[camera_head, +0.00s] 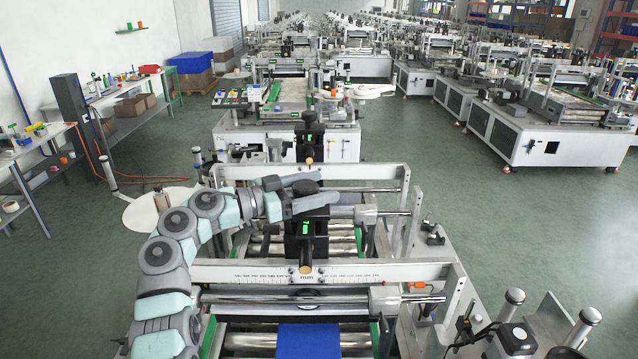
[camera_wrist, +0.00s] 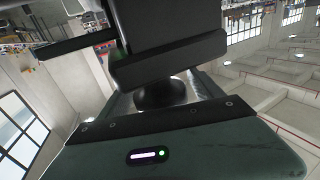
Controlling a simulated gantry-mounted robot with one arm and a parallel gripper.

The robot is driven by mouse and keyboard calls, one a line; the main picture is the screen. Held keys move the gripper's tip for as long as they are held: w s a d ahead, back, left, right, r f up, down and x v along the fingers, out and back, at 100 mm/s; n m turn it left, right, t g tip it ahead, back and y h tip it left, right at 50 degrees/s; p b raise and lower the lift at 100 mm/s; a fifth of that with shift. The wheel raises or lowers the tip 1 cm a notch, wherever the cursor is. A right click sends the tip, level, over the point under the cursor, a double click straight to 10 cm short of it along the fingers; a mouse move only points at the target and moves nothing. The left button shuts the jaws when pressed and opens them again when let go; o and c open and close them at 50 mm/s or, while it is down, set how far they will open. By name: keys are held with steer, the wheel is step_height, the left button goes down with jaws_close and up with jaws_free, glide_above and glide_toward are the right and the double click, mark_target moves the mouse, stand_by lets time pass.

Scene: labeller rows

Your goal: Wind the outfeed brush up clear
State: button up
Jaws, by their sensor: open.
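A black adjusting column (camera_head: 306,238) with a green digital readout stands on the near machine's front crossbeam. A dark round knob (camera_head: 304,188) tops it. My gripper (camera_head: 326,189) reaches in from the left at knob height, with one grey finger on the far side and one on the near side of the knob. The fingers look apart; whether either touches the knob I cannot tell. In the wrist view a dark rounded knob (camera_wrist: 160,92) shows beyond my palm, partly hidden by the black finger parts. I cannot make out the brush itself.
A second black column (camera_head: 309,138) stands on the rear crossbeam (camera_head: 360,172). A scaled front beam (camera_head: 385,271) and steel rods cross the machine below my arm. A blue sheet (camera_head: 308,340) lies on the rollers. Floor is free at right.

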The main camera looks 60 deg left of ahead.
steer(key=shift+w, duration=0.25)
steer(key=shift+c, duration=0.5)
steer(key=c, duration=1.2)
